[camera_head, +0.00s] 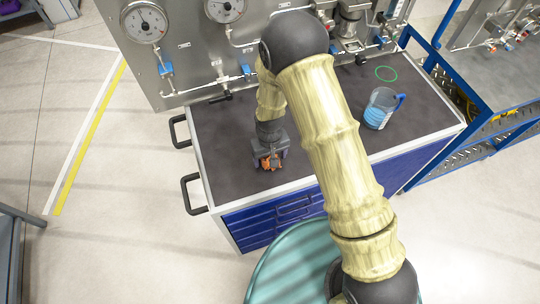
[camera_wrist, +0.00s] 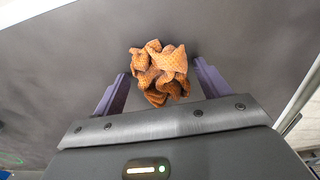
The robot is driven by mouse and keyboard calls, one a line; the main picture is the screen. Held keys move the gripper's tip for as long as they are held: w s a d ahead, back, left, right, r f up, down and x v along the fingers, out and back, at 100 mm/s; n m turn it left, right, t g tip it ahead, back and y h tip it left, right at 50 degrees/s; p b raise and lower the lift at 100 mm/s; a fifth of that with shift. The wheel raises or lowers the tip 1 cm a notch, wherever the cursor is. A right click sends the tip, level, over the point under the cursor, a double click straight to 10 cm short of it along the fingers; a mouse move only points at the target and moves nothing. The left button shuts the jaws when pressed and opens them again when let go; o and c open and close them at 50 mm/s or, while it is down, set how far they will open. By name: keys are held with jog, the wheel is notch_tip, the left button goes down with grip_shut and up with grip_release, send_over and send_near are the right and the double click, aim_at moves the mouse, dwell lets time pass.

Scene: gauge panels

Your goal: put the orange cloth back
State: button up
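The orange cloth (camera_wrist: 160,72) lies crumpled in a small heap on the dark top of the blue cabinet (camera_head: 222,150). In the wrist view it sits between and slightly beyond the two purple fingers of my gripper (camera_wrist: 163,85). The fingers are spread, with gaps between them and the cloth on both sides. In the head view my gripper (camera_head: 270,160) is low over the left front part of the cabinet top, and a little of the cloth (camera_head: 270,163) shows at its fingers. Whether the fingers touch the top cannot be told.
A clear jug (camera_head: 379,108) with blue liquid and a blue handle stands right on the cabinet top. A green ring (camera_head: 386,73) lies behind it. The gauge panel (camera_head: 190,50) with pipes and valves rises at the back. The top is clear around the cloth.

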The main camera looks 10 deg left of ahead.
jog(key=shift+r, duration=0.25)
notch_tip(320, 180, up, 12)
jog(key=b, duration=0.3)
dwell(0.4)
jog(key=shift+f, duration=0.1)
dwell(0.6)
jog(key=s+d+r+m+t, duration=0.1)
jog(key=s+d+r+m, duration=0.1)
jog(key=d, duration=0.6)
jog(key=s+d+r+m, duration=0.2)
jog(key=d+r, duration=0.2)
jog(key=d, duration=0.5)
jog(key=s+d+r+m+t, duration=0.1)
jog(key=s+d+r+m, duration=0.1)
jog(key=d, duration=0.6)
jog(key=shift+s+d+r+m+t, duration=0.2)
jog(key=shift+s+r+m+t, duration=0.1)
jog(key=shift+s+r, duration=0.15)
